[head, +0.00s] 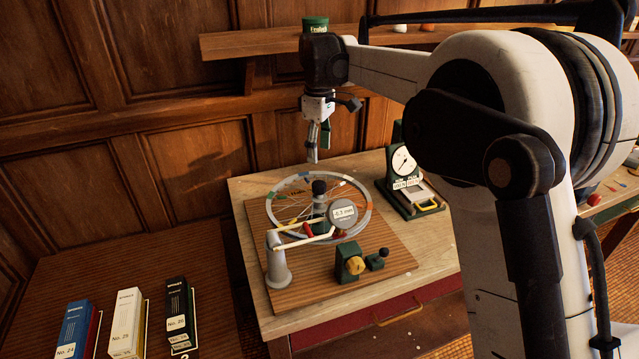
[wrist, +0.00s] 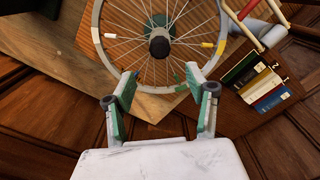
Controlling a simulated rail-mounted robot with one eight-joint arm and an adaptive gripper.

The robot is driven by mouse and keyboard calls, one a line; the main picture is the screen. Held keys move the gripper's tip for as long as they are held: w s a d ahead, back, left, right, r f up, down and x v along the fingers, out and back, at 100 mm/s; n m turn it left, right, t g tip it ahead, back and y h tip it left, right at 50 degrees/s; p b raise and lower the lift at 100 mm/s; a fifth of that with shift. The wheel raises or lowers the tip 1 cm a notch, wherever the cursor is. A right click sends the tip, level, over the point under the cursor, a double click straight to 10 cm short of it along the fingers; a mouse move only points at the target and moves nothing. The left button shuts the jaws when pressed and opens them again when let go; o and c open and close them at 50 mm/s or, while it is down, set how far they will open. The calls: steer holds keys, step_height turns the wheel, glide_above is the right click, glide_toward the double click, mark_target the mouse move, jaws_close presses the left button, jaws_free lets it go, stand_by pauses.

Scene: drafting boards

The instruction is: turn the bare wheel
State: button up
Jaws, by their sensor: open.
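The bare wheel (head: 284,218) lies flat on a stand over a striped wooden board on the bench. It has thin spokes, a dark hub and coloured marks on its grey rim. The wheel also fills the upper middle of the wrist view (wrist: 99,54). My gripper (head: 314,157) hangs above the wheel's far edge, apart from it in the head view. In the wrist view my gripper (wrist: 163,92) is open and empty, its two green-padded fingers on either side of the near rim in the picture. The exact height above the rim is hard to tell.
A round gauge (head: 344,213) and a grey post (head: 277,262) stand by the wheel's near side. A green dial instrument (head: 403,161) stands right.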

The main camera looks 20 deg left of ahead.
mark_target(319, 183)
step_height(319, 183, down, 12)
steer(key=shift+r+p, duration=0.2)
steer(key=shift+p, duration=0.3)
jaws_close()
